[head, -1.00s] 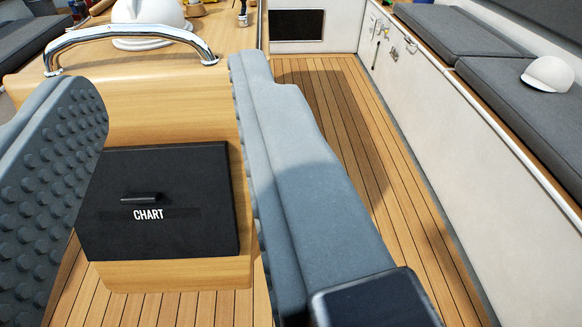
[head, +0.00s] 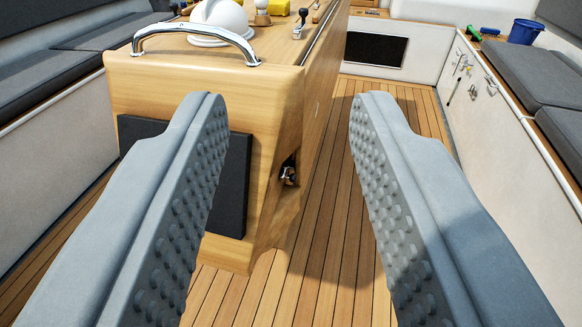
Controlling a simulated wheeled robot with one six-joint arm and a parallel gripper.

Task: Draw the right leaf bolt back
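A small dark metal fitting (head: 289,172) sits in a recess on the right side of the wooden table pedestal (head: 255,95). It may be the right leaf bolt, but it is too small to tell its position. My gripper (head: 288,103) is open and empty, with its two grey studded fingers wide apart. The fitting shows in the gap between the fingers, beyond and below the fingertips. Nothing touches it. My left finger covers part of the pedestal's black front panel (head: 228,185).
A chrome grab rail (head: 195,33) stands on the near end of the tabletop, with a white dome (head: 220,18) behind it. Cushioned benches line both sides. The right bench front (head: 500,135) carries small metal fittings. The plank floor (head: 330,210) right of the pedestal is clear.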

